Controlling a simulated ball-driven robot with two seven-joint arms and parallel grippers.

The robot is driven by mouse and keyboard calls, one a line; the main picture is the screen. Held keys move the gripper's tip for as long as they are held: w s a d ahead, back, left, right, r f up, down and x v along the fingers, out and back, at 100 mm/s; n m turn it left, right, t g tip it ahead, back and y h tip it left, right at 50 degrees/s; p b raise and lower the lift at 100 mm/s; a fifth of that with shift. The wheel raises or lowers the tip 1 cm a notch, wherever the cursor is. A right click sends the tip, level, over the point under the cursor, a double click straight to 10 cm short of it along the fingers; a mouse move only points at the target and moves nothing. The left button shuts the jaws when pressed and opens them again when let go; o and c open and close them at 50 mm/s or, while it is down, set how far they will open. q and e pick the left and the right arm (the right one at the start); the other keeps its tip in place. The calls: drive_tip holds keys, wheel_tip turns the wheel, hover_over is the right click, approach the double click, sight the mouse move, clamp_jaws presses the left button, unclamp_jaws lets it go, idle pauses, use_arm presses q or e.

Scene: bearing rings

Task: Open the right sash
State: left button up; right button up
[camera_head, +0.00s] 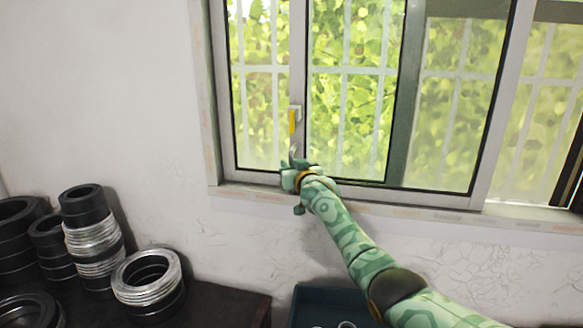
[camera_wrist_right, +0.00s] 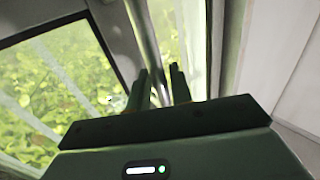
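The sliding window has a right sash (camera_head: 352,110) with clear glass in a grey frame. A slim upright handle with a yellow part (camera_head: 293,122) sits on the grey stile at the sash's left side. My right gripper (camera_head: 297,165) is at the lower end of this handle, just above the sill. In the right wrist view, its two fingers (camera_wrist_right: 160,88) stand apart, with a shiny upright bar between them. I cannot tell whether they touch it. My left gripper is not in view.
Black and silver bearing rings (camera_head: 92,235) stand stacked on a dark table (camera_head: 215,305) at lower left. A dark blue bin (camera_head: 320,300) is below the window. The sill (camera_head: 400,210) runs under the sashes, and bars show outside the glass.

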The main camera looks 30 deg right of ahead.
drive_tip(key=shift+o, duration=0.4)
drive_tip(key=s+a, duration=0.1)
drive_tip(key=s, duration=1.5)
drive_tip(key=shift+a+p, duration=0.4)
drive_tip(key=shift+p, duration=0.05)
drive_tip(key=shift+f, duration=0.1)
